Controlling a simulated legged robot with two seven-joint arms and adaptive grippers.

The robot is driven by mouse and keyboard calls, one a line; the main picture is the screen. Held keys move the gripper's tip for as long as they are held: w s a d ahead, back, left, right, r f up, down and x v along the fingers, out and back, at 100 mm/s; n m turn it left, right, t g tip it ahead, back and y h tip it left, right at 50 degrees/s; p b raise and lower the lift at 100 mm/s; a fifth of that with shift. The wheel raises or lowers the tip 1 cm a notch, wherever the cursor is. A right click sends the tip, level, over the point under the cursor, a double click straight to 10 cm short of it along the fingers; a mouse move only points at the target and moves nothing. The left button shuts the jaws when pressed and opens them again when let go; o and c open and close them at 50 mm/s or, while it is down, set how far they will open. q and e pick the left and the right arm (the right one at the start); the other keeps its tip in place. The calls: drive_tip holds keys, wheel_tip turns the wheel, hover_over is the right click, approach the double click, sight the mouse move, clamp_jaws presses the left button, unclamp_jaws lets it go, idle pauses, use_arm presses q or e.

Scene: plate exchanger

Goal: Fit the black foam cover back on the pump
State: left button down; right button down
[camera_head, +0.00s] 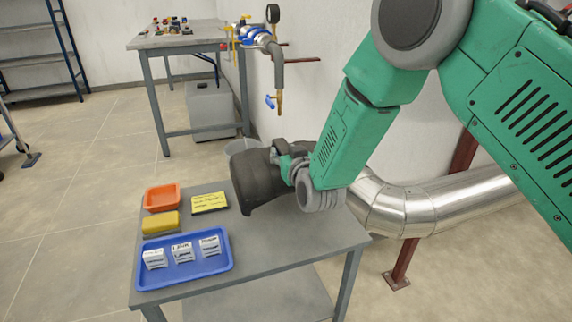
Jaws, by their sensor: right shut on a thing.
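The black foam cover (258,181) is a dark, rounded shell over the back right part of the grey table, tilted with its rim toward the lower left. My right gripper (285,165) is shut on the cover at its right side. The green right arm comes in from the upper right. I cannot tell whether the cover touches the table. My left gripper is not in view. I cannot make out the pump for certain; the cover and my arm hide what lies behind them.
The grey table (275,257) holds a blue tray (186,279) with white labelled blocks, a yellow sponge (160,224), an orange bin (161,198) and a yellow note (209,203). A silver clad pipe (440,205) runs behind on the right. The table's front right is clear.

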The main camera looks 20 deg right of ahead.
wheel_tip(320, 180, up, 2)
drive_tip(key=shift+r, duration=0.1)
drive_tip(key=shift+d+r+p, duration=0.1)
drive_tip(key=shift+d+p, duration=0.1)
drive_tip(key=shift+p, duration=0.1)
drive_tip(key=shift+d, duration=0.25)
drive_tip(key=s+p, duration=0.1)
drive_tip(key=s, duration=0.1)
drive_tip(key=s+f+p, duration=0.1)
drive_tip(key=s+p, duration=0.1)
drive_tip(key=s, duration=0.1)
drive_tip(key=s+p, duration=0.1)
drive_tip(key=s, duration=0.2)
drive_tip(key=shift+d+f, duration=0.15)
drive_tip(key=shift+d, duration=0.2)
drive_tip(key=s+d+r+p, duration=0.2)
drive_tip(key=s+p, duration=0.3)
drive_tip(key=s, duration=0.8)
drive_tip(key=shift+d+h, duration=0.2)
drive_tip(key=shift+h, duration=0.1)
